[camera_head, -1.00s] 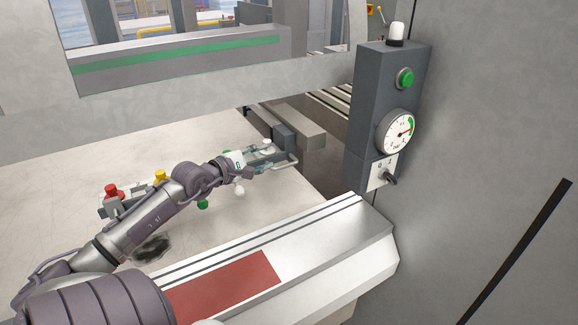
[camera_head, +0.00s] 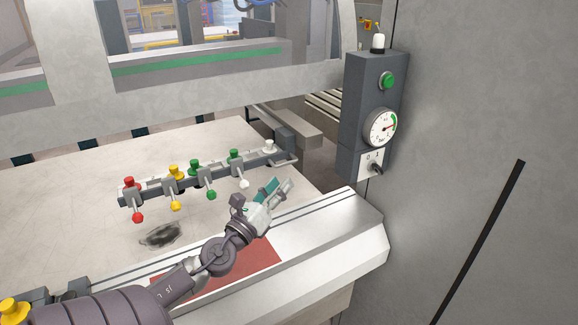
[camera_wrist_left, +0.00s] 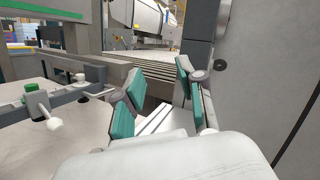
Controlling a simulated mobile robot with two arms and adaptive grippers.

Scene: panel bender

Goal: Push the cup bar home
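The cup bar (camera_head: 220,181) lies on the pale table with red, yellow and green knobs along it and a white knob (camera_head: 269,145) near its right end. That end reaches a dark bracket (camera_head: 286,142) beside a grey block. My left gripper (camera_head: 279,189) is in front of the bar's right end, apart from it, above the front ledge. In the left wrist view its teal-padded fingers (camera_wrist_left: 156,98) are spread with nothing between them; a green knob (camera_wrist_left: 32,88) and part of the bar show at left. My right gripper is not in view.
A dark control post (camera_head: 367,115) with a green button, gauge (camera_head: 382,128) and switch stands at right, against a grey wall. A red strip (camera_head: 235,265) lies on the front ledge (camera_head: 340,218). The table behind the bar is clear.

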